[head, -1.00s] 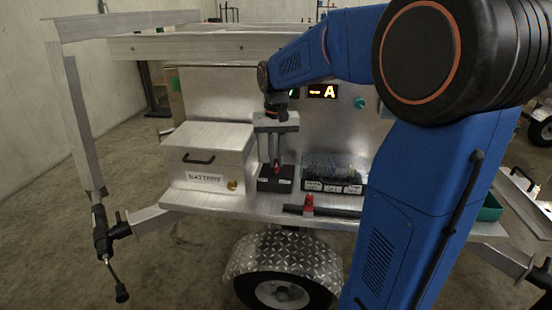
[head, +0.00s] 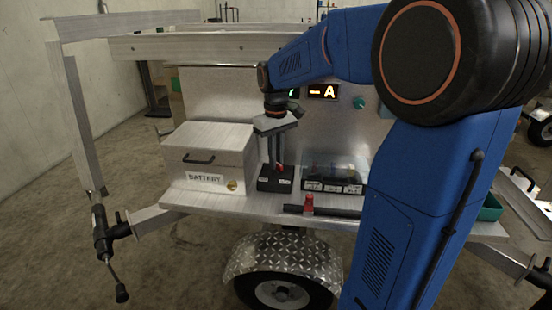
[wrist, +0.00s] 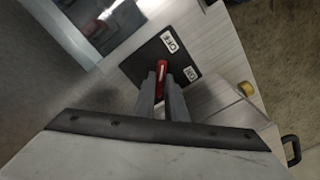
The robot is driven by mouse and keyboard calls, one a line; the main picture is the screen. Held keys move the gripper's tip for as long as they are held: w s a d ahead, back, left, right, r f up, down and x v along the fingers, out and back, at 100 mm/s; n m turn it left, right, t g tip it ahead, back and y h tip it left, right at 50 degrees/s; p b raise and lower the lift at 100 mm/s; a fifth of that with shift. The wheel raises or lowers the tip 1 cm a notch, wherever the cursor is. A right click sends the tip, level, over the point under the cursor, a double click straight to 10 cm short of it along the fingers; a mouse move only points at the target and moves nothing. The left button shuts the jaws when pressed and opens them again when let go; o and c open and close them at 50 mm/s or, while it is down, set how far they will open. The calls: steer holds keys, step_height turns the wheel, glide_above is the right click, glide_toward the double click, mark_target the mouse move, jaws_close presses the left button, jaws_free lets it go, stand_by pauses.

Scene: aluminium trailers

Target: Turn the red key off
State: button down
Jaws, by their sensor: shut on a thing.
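The red key (wrist: 162,68) stands on a black switch plate (wrist: 135,68) with white OFF and ON labels. In the wrist view its visible end lies nearer the OFF label than the ON label; its exact angle is partly hidden by the fingers. My gripper (wrist: 164,84) is shut on the key, one finger on each side. In the head view my gripper (head: 277,160) points down onto the black switch box (head: 275,184), and only a little red shows between the fingertips.
A metal battery box (head: 208,157) stands close on the left. A dark bin with labelled compartments (head: 333,187) is on the right. A black bar with a red part (head: 309,204) lies in front on the trailer shelf. A lit display (head: 322,91) is on the panel behind.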

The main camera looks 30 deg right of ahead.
stand_by(0.3)
steer(key=c, duration=1.8)
jaws_free()
steer(key=shift+r, duration=0.15)
step_height(320, 180, up, 17)
steer(key=s+a+f+m+t, duration=0.1)
steer(key=s+a+f+t, duration=0.1)
steer(key=s+f, duration=0.8)
steer(key=s+a+f+m+t, duration=0.1)
steer(key=s+a+f+t, duration=0.1)
steer(key=s+f, duration=0.8)
steer(key=s+a, duration=0.1)
steer(key=s, duration=0.5)
steer(key=shift+s+a+f+t, duration=0.15)
steer(key=shift+s+a+t, duration=0.2)
steer(key=shift+a+t, duration=0.05)
